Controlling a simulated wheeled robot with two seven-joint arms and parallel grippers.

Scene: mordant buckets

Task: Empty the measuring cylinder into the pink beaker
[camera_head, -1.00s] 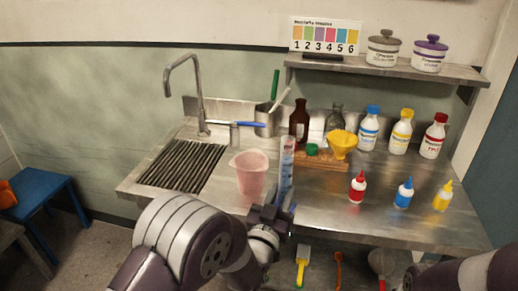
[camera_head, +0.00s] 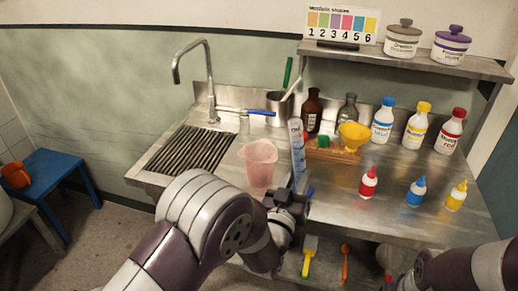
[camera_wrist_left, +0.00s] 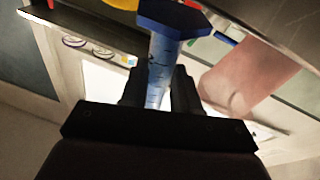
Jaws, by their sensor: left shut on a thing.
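The measuring cylinder (camera_head: 297,148), clear with blue markings, stands about upright just right of the pink beaker. My left gripper (camera_head: 292,200) is shut on the cylinder low down, near the counter's front edge. In the left wrist view the cylinder (camera_wrist_left: 161,66) runs between the fingers (camera_wrist_left: 158,92), with its blue six-sided foot (camera_wrist_left: 172,17) at the top. The translucent pink beaker (camera_head: 259,166) stands upright on the counter by the sink; it also shows in the left wrist view (camera_wrist_left: 245,78). Any liquid in the cylinder is hard to make out. My right gripper is out of view.
A wooden rack (camera_head: 332,152) with a yellow funnel (camera_head: 354,136) stands right of the cylinder. Red (camera_head: 369,182), blue (camera_head: 416,191) and yellow (camera_head: 457,195) dropper bottles stand on the right. The ribbed sink drainer (camera_head: 190,150) and tap (camera_head: 210,85) are on the left.

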